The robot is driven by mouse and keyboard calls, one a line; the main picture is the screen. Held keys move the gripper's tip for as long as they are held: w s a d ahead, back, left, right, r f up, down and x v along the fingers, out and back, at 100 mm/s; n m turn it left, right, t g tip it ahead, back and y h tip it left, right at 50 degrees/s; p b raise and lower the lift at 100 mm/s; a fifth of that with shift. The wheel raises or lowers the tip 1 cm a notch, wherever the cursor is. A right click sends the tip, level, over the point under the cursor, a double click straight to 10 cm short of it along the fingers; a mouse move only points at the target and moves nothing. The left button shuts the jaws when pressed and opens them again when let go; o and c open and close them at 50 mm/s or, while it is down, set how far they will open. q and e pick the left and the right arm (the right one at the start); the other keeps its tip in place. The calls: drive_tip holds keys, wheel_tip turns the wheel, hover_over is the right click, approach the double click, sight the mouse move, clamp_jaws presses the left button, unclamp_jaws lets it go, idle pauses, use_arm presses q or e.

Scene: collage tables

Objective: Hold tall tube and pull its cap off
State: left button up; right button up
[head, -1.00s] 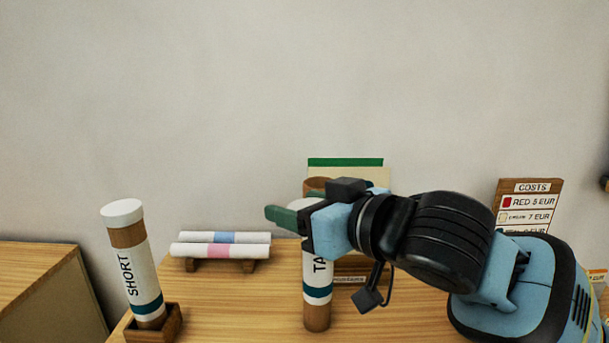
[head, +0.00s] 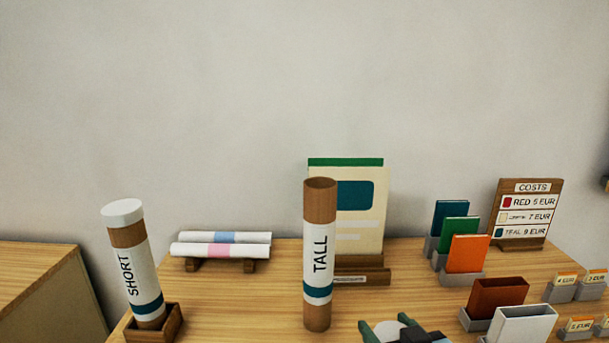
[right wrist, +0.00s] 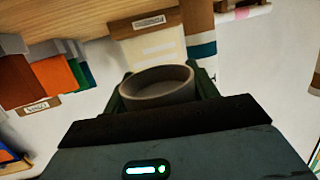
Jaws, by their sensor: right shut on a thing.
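The tall tube (head: 320,250), brown with a white "TALL" label and a teal band, stands upright on the table. Its top is open and uncapped. It also shows in part in the right wrist view (right wrist: 200,45). My right gripper (head: 391,327) is at the bottom edge of the head view, apart from the tube and to its lower right. It is shut on the round white cap (head: 386,333), whose hollow shows in the right wrist view (right wrist: 157,86). My left gripper is not in view.
The capped short tube (head: 137,270) stands in a wooden holder at left. Rolled sheets (head: 220,250) lie on a rack behind. A green-topped board (head: 360,205) stands behind the tall tube. Coloured cards (head: 467,254), small boxes and a costs sign (head: 525,212) fill the right.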

drive_tip(key=s+d+f+m+h, duration=0.1)
drive_tip(key=s+d+f, duration=0.1)
drive_tip(key=f, duration=0.1)
drive_tip(key=s+d+f+h, duration=0.1)
drive_tip(key=s+d+f, duration=0.1)
drive_tip(key=d+f, duration=0.1)
drive_tip(key=s+d+f+m+h, duration=0.1)
drive_tip(key=s+d+f, duration=0.1)
drive_tip(key=f, duration=0.1)
drive_tip(key=shift+s+d+m, duration=0.1)
drive_tip(key=shift+d+m, duration=0.2)
wheel_tip(320, 180, up, 10)
drive_tip(key=t+p, duration=0.1)
drive_tip(key=p, duration=0.3)
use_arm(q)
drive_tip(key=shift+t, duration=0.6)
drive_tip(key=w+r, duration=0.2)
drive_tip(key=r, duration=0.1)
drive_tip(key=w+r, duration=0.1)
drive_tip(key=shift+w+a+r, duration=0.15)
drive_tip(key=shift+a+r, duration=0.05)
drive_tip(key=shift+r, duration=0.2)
use_arm(e)
drive_tip(key=s+f, duration=0.3)
drive_tip(key=s, duration=0.4)
drive_tip(key=shift+f, duration=0.2)
drive_tip(key=shift+a, duration=0.1)
